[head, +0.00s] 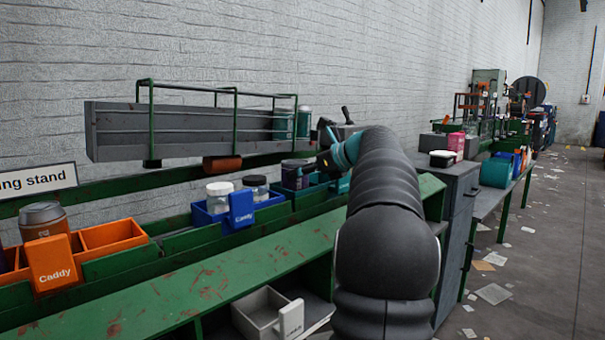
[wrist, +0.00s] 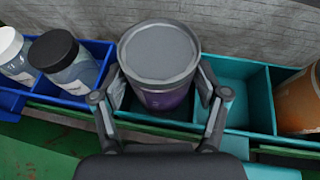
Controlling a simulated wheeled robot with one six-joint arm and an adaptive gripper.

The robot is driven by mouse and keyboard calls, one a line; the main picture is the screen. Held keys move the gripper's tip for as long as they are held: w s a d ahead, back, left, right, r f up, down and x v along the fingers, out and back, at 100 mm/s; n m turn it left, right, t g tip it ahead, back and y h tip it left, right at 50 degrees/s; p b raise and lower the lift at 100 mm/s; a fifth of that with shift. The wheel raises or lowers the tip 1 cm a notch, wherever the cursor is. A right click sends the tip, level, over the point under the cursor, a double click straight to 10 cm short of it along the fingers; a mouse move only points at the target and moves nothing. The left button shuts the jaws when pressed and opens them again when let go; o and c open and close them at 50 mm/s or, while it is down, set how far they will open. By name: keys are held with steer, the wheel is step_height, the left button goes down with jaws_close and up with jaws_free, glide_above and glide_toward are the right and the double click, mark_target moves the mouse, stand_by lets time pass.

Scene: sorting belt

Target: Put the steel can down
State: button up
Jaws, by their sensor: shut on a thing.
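The steel can, with a round grey top and a purple side, is between my gripper's fingers in the wrist view (wrist: 162,55). It also shows in the head view (head: 294,174), just left of my arm. My gripper (wrist: 160,88) is shut on its sides, and the can looks upright. Below it is the left compartment of a teal caddy (wrist: 236,70). The can's bottom is hidden by the gripper and caddy, so I cannot tell whether it touches the floor. My arm covers most of this caddy in the head view.
Left of the can, a blue caddy (head: 275,199) holds a white-lidded jar (head: 219,196) and a dark-lidded jar (head: 256,187). An orange container (wrist: 300,103) stands close on the right. The teal compartment between looks empty. A grey railed trough (head: 180,133) hangs above.

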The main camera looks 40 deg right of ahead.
steer(key=shift+f, duration=0.15)
steer(key=o, duration=1.1)
steer(key=shift+r, duration=0.2)
steer(key=p+v, duration=0.1)
steer(key=v, duration=1.1)
steer(key=shift+f, duration=0.1)
